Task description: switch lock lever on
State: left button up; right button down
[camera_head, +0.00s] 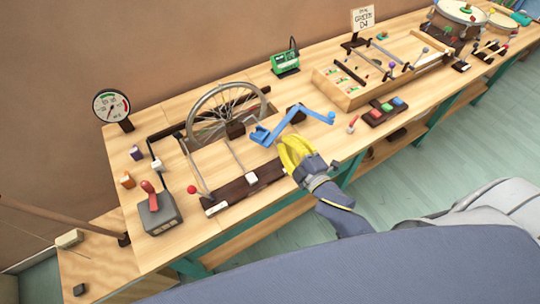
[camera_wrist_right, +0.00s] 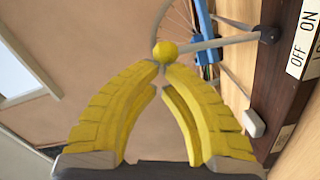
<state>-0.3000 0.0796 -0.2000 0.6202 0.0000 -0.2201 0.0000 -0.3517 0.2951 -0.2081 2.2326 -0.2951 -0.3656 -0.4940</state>
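The lock lever shows in the right wrist view as a grey rod (camera_wrist_right: 215,42) with a yellow ball knob (camera_wrist_right: 165,50). Its pivot is on a dark wooden strip (camera_wrist_right: 268,85) beside a white OFF/ON label (camera_wrist_right: 303,40); a second label is cut off and only partly legible. My right gripper (camera_wrist_right: 160,68) has yellow fingers whose tips come together right at the knob; I cannot tell whether they touch it. In the head view my right gripper (camera_head: 290,150) is over the front of the bench and hides the yellow knob. My left gripper is out of view.
A blue crank (camera_head: 292,120) stands beside the gripper, with a spoked wheel (camera_head: 228,110) behind. Levers with a white knob (camera_head: 252,178) and a red knob (camera_head: 192,189) are to the left. A button block (camera_head: 383,112) is to the right.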

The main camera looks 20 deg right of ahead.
jog(key=shift+w+d+m, duration=0.2)
jog(key=shift+d+m, duration=0.7)
jog(key=shift+d, duration=0.15)
jog(key=shift+a+r, duration=0.1)
jog(key=shift+r, duration=0.05)
jog(key=s+a+r, duration=0.1)
jog(key=s+r, duration=0.1)
jog(key=s, duration=0.9)
jog(key=shift+s, duration=0.15)
jog(key=shift+r, duration=0.1)
dwell(0.4)
